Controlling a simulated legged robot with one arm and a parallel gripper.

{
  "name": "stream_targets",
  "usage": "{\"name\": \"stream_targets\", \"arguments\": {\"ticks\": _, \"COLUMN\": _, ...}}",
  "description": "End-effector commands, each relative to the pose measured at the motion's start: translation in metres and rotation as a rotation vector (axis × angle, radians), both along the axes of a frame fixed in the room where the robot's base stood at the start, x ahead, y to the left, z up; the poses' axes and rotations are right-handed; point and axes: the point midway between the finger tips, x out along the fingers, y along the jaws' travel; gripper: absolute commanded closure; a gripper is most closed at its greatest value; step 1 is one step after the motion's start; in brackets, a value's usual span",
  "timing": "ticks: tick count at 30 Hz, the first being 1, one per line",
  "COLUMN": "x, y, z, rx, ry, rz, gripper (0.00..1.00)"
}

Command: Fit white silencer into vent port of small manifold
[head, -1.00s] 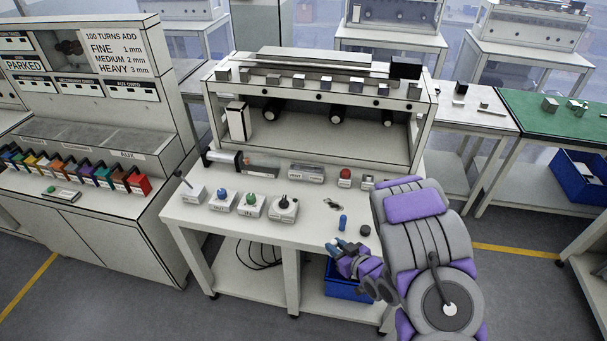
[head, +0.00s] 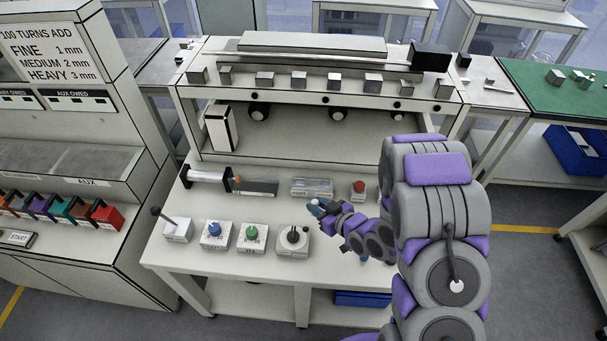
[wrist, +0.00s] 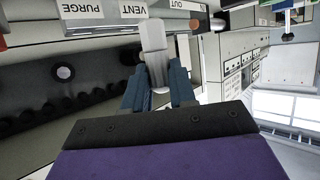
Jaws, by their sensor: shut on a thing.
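The white silencer (wrist: 154,38) is held upright in the wrist view between the blue-grey fingers of my gripper (wrist: 158,82). Its far end reaches the VENT label beside the PURGE label on the small manifold (wrist: 105,22). I cannot tell whether it is in the port or only in front of it. In the head view the small manifold (head: 312,187) lies on the bench top, and my gripper (head: 317,208) is just in front of it. The silencer is too small and covered to make out there.
A red button (head: 359,189) stands right of the manifold. A clear cylinder (head: 207,175) and a dark flat block (head: 256,187) lie to its left. Control boxes with blue (head: 214,233), green (head: 252,236) and black (head: 293,240) knobs line the front. My arm covers the bench's right side.

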Motion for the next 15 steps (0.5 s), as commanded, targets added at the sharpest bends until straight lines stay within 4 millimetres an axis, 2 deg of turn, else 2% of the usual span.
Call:
{"name": "stream_targets", "arguments": {"ticks": 9, "x": 0.065, "y": 0.035, "z": -0.010, "rx": -0.009, "ry": -0.003, "rz": 0.004, "gripper": 1.00}}
{"name": "stream_targets", "arguments": {"ticks": 15, "x": 0.106, "y": 0.051, "z": -0.014, "rx": -0.010, "ry": -0.005, "rz": 0.003, "gripper": 1.00}}
